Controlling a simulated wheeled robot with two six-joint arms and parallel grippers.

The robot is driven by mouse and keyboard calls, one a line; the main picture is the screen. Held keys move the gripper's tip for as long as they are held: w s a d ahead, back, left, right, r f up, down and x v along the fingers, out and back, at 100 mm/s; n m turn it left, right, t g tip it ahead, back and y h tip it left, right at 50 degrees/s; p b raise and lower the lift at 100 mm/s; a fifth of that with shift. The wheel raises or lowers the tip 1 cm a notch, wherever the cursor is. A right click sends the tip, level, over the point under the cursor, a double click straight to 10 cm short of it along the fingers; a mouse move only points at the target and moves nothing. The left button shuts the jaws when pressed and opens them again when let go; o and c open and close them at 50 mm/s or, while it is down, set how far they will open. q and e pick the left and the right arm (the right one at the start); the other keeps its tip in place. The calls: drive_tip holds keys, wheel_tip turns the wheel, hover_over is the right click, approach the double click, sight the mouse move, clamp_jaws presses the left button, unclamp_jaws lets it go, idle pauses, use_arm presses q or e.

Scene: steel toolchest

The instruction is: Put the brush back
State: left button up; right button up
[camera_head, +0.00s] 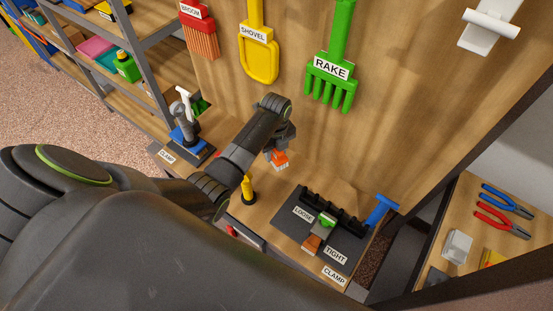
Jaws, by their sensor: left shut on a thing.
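My left gripper (277,148) hangs above the back of the wooden bench top, at the end of my dark left arm. It is shut on a small orange thing with a pale lower edge, which looks like the brush (280,160). My gripper hides most of this thing, so its full shape cannot be made out. It appears held in front of the wooden back panel, and I cannot tell whether it touches the bench. My right gripper is not in view.
A yellow upright tool (248,190) stands close to my left arm. A black clamp board (295,228) with LOOSE and TIGHT labels lies to the right. A blue-based clamp (188,138) stands left. A rake (330,70), shovel (259,55) and broom (203,38) hang behind.

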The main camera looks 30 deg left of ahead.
sight(276, 159)
use_arm(q)
drive_tip(key=shift+f, duration=2.2)
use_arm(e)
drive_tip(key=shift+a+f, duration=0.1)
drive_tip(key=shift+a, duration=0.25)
use_arm(q)
drive_tip(key=shift+d, duration=0.1)
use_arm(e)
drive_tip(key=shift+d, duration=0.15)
use_arm(q)
drive_tip(key=o, duration=0.9)
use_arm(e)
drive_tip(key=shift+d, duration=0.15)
